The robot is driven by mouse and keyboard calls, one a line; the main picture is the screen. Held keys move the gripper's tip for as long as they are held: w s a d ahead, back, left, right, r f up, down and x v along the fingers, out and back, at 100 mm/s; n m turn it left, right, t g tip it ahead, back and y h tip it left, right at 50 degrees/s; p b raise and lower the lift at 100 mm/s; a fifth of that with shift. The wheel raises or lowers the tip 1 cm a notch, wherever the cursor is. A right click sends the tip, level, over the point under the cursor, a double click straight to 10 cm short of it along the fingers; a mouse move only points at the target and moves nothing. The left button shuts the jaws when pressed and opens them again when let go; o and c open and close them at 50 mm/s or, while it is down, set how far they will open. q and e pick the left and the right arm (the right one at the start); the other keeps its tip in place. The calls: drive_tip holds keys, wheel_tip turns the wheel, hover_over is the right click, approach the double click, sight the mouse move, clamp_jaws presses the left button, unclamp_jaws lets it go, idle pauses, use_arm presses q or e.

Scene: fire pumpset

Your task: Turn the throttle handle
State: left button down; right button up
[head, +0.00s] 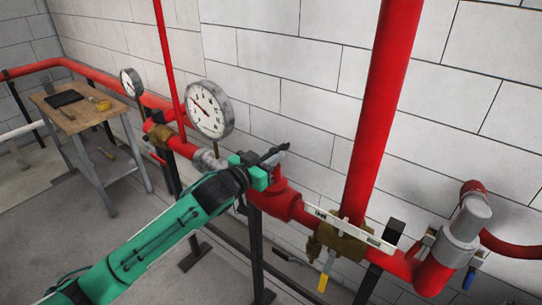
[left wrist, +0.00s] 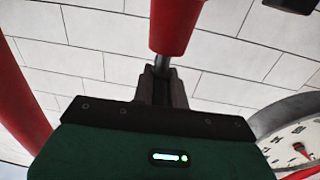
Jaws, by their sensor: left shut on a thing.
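My left gripper (head: 275,156) reaches in on its green arm to the red pipework, just right of the large round gauge. In the left wrist view its dark fingers (left wrist: 161,88) are closed on the grey stem of a red-ended handle (left wrist: 175,25), which I take to be the throttle handle. The red part extends up out of that frame. In the head view the gripper and arm cover most of this spot, so the handle cannot be made out clearly there. My right gripper is in neither view.
A large gauge (head: 209,110) stands close beside my left gripper; a smaller gauge (head: 131,83) is further left. A thick red riser (head: 384,100) and a brass valve (head: 345,246) with a yellow lever (head: 325,274) are to the right. A workbench (head: 75,104) stands back left.

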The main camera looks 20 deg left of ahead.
use_arm(q)
drive_tip(key=shift+d+r+n+t+y, duration=0.1)
drive_tip(key=shift+n+t+y, duration=0.25)
drive_tip(key=shift+n+y, duration=0.6)
drive_tip(key=shift+d+n+t+y, duration=0.1)
drive_tip(key=shift+n+t+y, duration=0.35)
drive_tip(key=shift+y, duration=0.9)
drive_tip(key=shift+n+y, duration=0.9)
drive_tip(key=shift+y, duration=0.3)
drive_tip(key=shift+n+y, duration=0.3)
drive_tip(key=shift+y, duration=0.2)
drive_tip(key=c, duration=1.4)
unclamp_jaws()
drive_tip(key=shift+b, duration=0.3)
